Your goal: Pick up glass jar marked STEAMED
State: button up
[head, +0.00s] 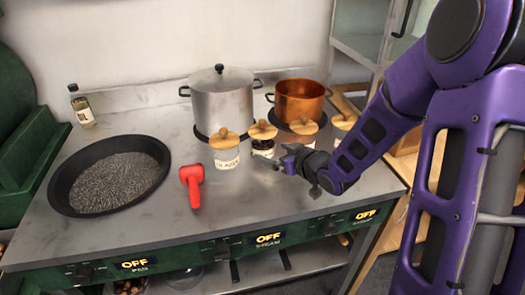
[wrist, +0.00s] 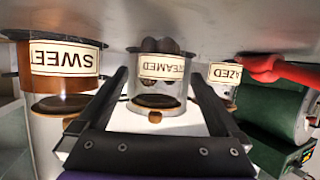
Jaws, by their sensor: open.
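The glass jar marked STEAMED (wrist: 158,92) is upside down in the wrist view, dark round chestnuts in it and a cream label across it. In the head view, a jar with a wooden lid (head: 262,130), second from the left in the row, appears to be it, partly hidden by my gripper. My gripper (head: 275,158) is open and low over the counter, in front of this jar. In the wrist view its fingers (wrist: 158,76) frame the jar left and right; I cannot tell whether the tips reach beside it.
Neighbouring jars are close: SWEET (wrist: 65,60) and one reading "AZED" (wrist: 224,74). A steel pot (head: 222,103) and copper pot (head: 300,100) stand behind. A red tool (head: 193,182) and black pan (head: 70,205) are left.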

jog(key=shift+r+b+x, duration=0.1)
jog(key=shift+b+x, duration=0.1)
jog(key=shift+x, duration=1.35)
jog(key=shift+r+b+x, duration=0.15)
jog(key=shift+b+x, duration=0.05)
jog(key=shift+x, duration=1.35)
jog(key=shift+a, duration=0.1)
jog(key=shift+c, duration=0.3)
jog(key=shift+w, duration=0.1)
jog(key=c, duration=1.4)
